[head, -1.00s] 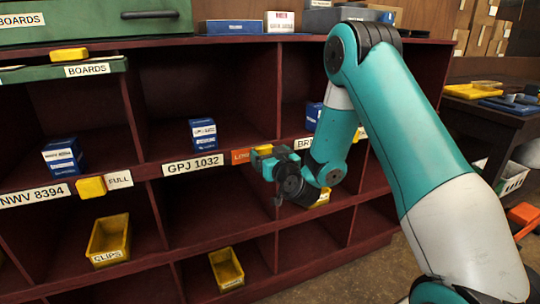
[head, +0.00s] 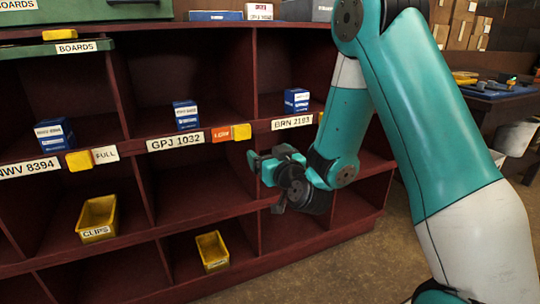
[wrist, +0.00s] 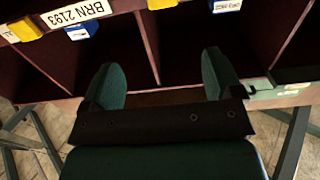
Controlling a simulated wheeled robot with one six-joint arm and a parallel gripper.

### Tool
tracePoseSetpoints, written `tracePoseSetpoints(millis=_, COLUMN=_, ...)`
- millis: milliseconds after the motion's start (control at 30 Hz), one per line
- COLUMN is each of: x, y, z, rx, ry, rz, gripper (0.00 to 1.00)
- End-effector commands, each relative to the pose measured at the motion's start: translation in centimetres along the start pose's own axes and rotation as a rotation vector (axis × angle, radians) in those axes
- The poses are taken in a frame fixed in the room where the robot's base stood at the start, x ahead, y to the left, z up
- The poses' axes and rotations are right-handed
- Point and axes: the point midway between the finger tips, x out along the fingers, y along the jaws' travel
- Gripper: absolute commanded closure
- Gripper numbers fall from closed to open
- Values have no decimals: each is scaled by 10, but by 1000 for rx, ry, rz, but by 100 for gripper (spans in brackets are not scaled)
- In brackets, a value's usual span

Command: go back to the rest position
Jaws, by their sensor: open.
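My gripper (head: 262,172) is in front of the dark red shelf (head: 225,140), just below the row of labels and to the left of my bent arm. In the wrist view my gripper (wrist: 163,85) shows two green fingers wide apart with nothing between them.
Blue boxes stand in the compartments above labels NWV 8394 (head: 30,168), GPJ 1032 (head: 175,142) and BRN 2193 (head: 292,122). Yellow bins (head: 97,218) and (head: 212,251) sit in lower compartments. A dark table (head: 490,98) stands at the right. Floor (head: 385,250) is open in front.

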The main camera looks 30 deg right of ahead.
Motion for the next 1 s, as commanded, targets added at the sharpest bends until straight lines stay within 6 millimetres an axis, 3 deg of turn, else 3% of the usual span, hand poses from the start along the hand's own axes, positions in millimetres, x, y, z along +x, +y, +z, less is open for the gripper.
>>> tracePoseSetpoints(millis=433, x=0, y=-1, z=-1, rx=2, ry=-5, rz=-7, gripper=15)
tracePoseSetpoints(millis=533, x=-1, y=-16, z=-5, rx=16, ry=-42, rz=-63, gripper=15)
tracePoseSetpoints(millis=633, x=-9, y=-47, z=-12, rx=42, ry=-135, rz=-183, gripper=15)
tracePoseSetpoints(millis=767, x=-38, y=-99, z=-21, rx=66, ry=-327, rz=-387, gripper=15)
tracePoseSetpoints(millis=900, x=-92, y=-143, z=-27, rx=53, ry=-568, rz=-579, gripper=15)
tracePoseSetpoints(millis=1000, x=-138, y=-161, z=-31, rx=16, ry=-749, rz=-684, gripper=15)
